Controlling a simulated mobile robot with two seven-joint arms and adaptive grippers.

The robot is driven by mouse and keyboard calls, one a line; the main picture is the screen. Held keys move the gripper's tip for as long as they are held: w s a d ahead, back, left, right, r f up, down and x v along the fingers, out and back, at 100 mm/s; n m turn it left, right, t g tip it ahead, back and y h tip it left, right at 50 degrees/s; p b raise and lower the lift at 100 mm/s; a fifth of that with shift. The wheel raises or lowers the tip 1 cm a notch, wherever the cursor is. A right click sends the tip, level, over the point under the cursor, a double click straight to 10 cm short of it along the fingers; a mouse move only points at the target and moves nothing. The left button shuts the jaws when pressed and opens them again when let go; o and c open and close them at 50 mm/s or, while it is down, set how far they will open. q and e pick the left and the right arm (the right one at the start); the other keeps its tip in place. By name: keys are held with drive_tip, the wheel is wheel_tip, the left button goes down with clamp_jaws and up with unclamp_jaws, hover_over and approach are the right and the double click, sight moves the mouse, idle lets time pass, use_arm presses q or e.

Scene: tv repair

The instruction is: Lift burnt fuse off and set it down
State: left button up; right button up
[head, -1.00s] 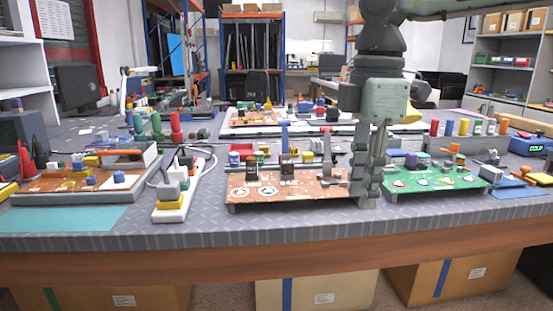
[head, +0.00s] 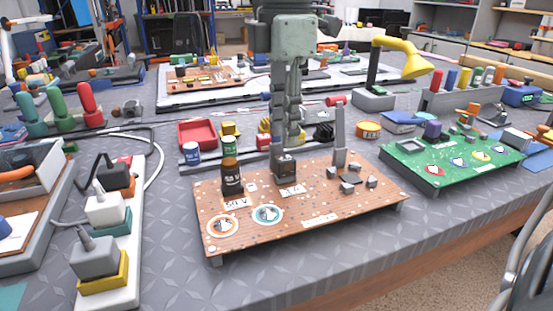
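The brown circuit board (head: 325,205) lies on the grey bench near the middle of the head view. It carries a dark cylinder (head: 231,180), a dark block (head: 284,168), a tall grey plate (head: 340,138) and small grey pieces. I cannot tell which piece is the burnt fuse. My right gripper (head: 291,140) points down, its fingertips near the board's back edge, above and behind the dark block. Its fingers show nearly edge-on, so I cannot tell whether they are open, or touch or hold anything. My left gripper is not in view.
A green circuit board (head: 470,163) lies to the right. A red tray (head: 197,133) and a blue-labelled jar (head: 192,153) stand behind the brown board. A white power strip (head: 122,225) with plugs is on the left. A yellow lamp (head: 400,58) stands behind. Bench is clear in front.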

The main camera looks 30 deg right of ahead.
sight(285, 158)
wheel_tip(285, 158, down, 6)
drive_tip(key=shift+s+f, duration=0.15)
drive_tip(key=c, duration=0.5)
